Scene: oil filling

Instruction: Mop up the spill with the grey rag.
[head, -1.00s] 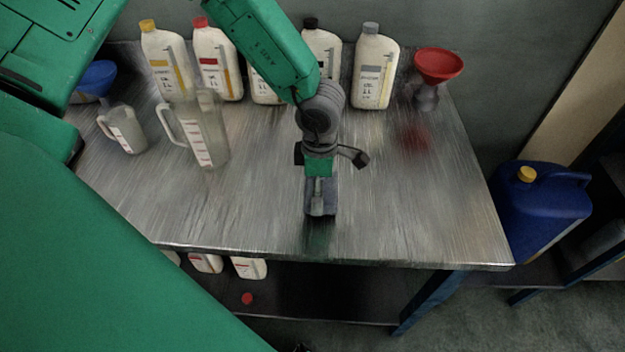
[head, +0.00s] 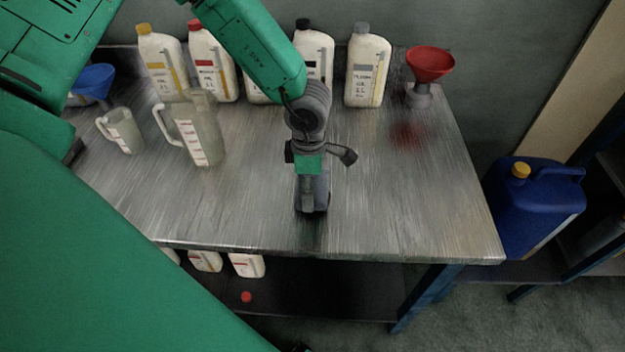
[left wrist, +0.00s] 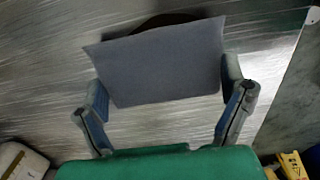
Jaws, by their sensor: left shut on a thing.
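My left gripper (head: 311,203) is low over the front middle of the metal table, shut on the grey rag. In the left wrist view the rag (left wrist: 165,62) is a flat grey-blue sheet spanning the gap between the two fingers (left wrist: 166,95). A dark brown patch (left wrist: 165,22), which looks like the spill, shows just past the rag's far edge; the rag hides part of it. In the head view my arm and gripper cover this place. I cannot tell whether the rag touches the table. My right gripper is not in view.
Several oil bottles (head: 367,72) line the back of the table (head: 400,205). A red funnel (head: 430,65) stands at back right. Two clear jugs (head: 197,135) and a blue funnel (head: 92,80) are at left. A blue canister (head: 535,205) stands beyond the right edge.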

